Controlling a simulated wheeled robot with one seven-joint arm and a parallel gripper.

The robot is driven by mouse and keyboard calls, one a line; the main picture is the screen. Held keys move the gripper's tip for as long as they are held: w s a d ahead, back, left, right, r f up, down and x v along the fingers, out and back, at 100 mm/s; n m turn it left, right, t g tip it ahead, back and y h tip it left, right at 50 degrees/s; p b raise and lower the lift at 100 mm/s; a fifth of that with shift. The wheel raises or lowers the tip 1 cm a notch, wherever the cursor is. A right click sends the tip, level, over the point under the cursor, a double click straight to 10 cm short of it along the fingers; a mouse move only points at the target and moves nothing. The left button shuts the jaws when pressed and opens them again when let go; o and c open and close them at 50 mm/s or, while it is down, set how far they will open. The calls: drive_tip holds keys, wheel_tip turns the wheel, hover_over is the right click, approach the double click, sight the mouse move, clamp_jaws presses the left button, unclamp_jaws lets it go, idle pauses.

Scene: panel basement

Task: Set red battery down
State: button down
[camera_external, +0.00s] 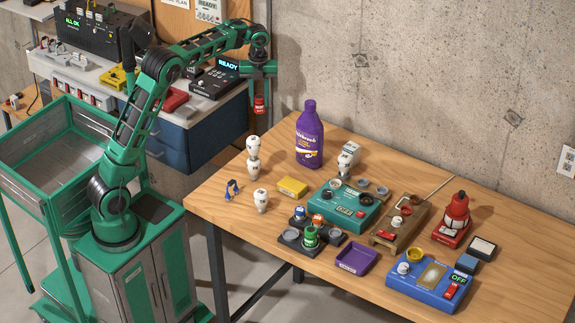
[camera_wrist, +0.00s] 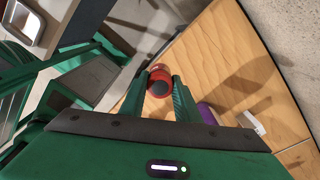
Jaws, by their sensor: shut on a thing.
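A red battery (camera_external: 259,105) with a dark end hangs in the air below my gripper (camera_external: 259,94) in the external view. In the wrist view the red battery (camera_wrist: 159,83) sits between the two green fingers of my gripper (camera_wrist: 160,90), which are shut on it. My gripper is high, near the far left edge of the wooden table (camera_external: 225,188), with the battery apart from the tabletop. The wrist view shows the table edge beneath it.
A teal device (camera_external: 343,206), a black holder (camera_external: 293,240), a purple tray (camera_external: 357,259) and a blue device (camera_external: 431,285) crowd the middle and front.

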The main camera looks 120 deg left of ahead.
drive_tip(key=shift+w+d+f, duration=0.4)
drive_tip(key=shift+w+f, duration=1.4)
drive_tip(key=shift+w, duration=0.05)
drive_tip(key=shift+w+d+f, duration=0.4)
drive_tip(key=shift+w+f, duration=1.4)
drive_tip(key=shift+w, duration=0.05)
drive_tip(key=shift+w+d+f, duration=0.4)
drive_tip(key=shift+w+f, duration=1.4)
drive_tip(key=shift+w, duration=0.05)
drive_tip(key=c, duration=1.4)
unclamp_jaws()
drive_tip(key=shift+f, duration=0.1)
drive_tip(key=shift+o, duration=0.2)
wheel_tip(320, 180, up, 12)
